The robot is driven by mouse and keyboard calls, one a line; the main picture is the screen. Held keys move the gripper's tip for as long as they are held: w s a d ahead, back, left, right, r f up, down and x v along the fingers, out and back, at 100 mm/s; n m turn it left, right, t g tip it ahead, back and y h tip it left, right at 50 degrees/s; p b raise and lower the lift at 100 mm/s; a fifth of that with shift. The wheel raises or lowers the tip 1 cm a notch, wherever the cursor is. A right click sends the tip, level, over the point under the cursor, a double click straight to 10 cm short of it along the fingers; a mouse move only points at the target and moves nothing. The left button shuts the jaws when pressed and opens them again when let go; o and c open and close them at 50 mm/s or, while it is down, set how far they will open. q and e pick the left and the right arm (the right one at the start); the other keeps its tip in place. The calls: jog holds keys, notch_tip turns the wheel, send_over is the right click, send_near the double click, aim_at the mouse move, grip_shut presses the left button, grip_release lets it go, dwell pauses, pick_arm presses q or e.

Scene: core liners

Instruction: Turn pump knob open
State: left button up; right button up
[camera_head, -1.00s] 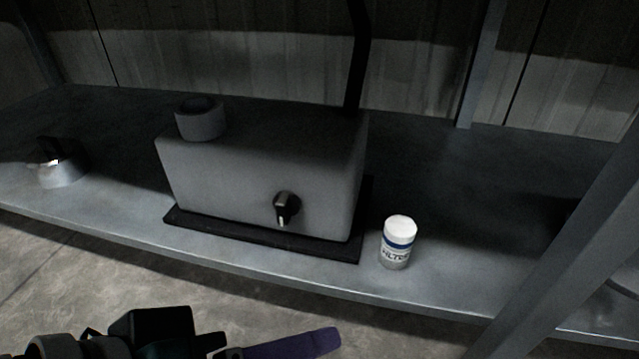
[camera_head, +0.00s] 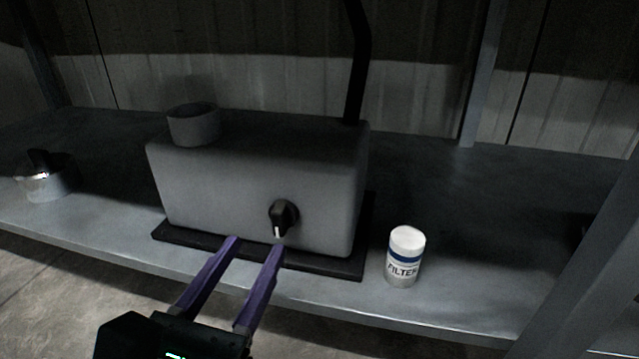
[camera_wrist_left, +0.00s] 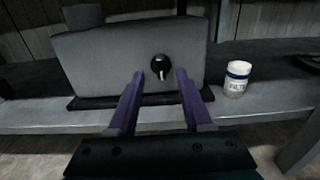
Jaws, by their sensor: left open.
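The grey box-shaped pump (camera_head: 215,185) stands on a black base plate on the shelf. Its black knob (camera_head: 284,217) is on the front face, with a white mark pointing down. The knob (camera_wrist_left: 160,66) also shows in the left wrist view, between and beyond the fingertips. My left gripper (camera_head: 255,243) is open and empty, with purple fingers pointing at the pump. In the head view its fingertips are below and slightly left of the knob, apart from it. In the left wrist view the gripper (camera_wrist_left: 159,75) straddles the knob's line. My right gripper is not in view.
A white filter canister (camera_head: 404,257) with a blue band stands right of the pump near the shelf edge. A metal cup-like item (camera_head: 48,180) with a dark top sits at the left. A grey post (camera_head: 585,265) rises at the right. The shelf (camera_head: 455,290) is clear beside the canister.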

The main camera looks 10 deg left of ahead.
aim_at(275, 214)
pick_arm(q)
jog(key=w+b, duration=0.1)
jog(key=w, duration=0.5)
jog(key=shift+w+d+b, duration=0.1)
jog(key=shift+w+b, duration=0.15)
jog(key=shift+b, duration=0.1)
grip_shut()
